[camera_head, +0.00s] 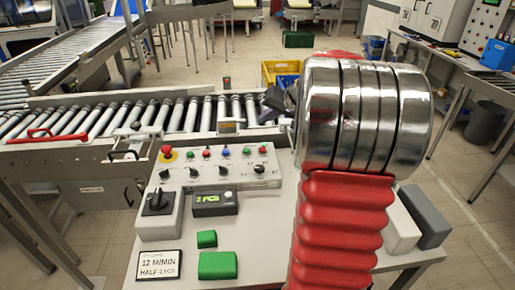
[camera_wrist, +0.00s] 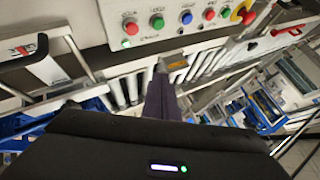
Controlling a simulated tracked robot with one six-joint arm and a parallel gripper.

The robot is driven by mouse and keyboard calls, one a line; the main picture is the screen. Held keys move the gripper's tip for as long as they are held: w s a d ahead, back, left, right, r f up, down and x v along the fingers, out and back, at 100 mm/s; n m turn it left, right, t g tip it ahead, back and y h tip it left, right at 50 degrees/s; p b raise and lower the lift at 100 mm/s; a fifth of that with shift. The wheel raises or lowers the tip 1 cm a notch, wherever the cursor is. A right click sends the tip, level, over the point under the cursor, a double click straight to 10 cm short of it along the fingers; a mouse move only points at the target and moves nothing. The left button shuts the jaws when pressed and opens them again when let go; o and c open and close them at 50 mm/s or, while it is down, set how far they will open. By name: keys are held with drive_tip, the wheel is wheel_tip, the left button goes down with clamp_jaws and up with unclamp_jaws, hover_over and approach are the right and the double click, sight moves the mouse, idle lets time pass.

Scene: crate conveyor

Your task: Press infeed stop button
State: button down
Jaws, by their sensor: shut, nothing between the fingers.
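The sloped grey control panel (camera_head: 218,173) stands on the table in front of the roller conveyor. Its upper row has a left red button (camera_head: 206,153), a right red button (camera_head: 262,149), green and blue buttons, and a red mushroom button on yellow (camera_head: 167,153). The labels are too small to read, so I cannot tell which is infeed stop. In the wrist view the panel shows turned round, with both red buttons (camera_wrist: 131,28) (camera_wrist: 208,14). My gripper (camera_wrist: 161,68) is shut and empty, apart from the buttons. It shows partly behind my arm in the head view (camera_head: 272,99).
A rotary switch box (camera_head: 159,222), a display reading 2 PCS (camera_head: 215,209), two green blocks (camera_head: 218,266) and a sign (camera_head: 160,265) are on the table. A red handle (camera_head: 45,135) lies at the conveyor's left. A yellow crate (camera_head: 281,70) stands behind the conveyor.

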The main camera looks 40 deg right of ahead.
sight(264, 150)
drive_tip(key=shift+f, duration=0.1)
idle(0.3)
drive_tip(key=shift+f, duration=4.3)
drive_tip(key=shift+f, duration=0.1)
drive_tip(key=shift+s+f, duration=0.1)
drive_tip(key=shift+f, duration=0.15)
drive_tip(key=shift+f, duration=0.5)
drive_tip(key=shift+r, duration=0.9)
drive_tip(key=shift+r, duration=0.1)
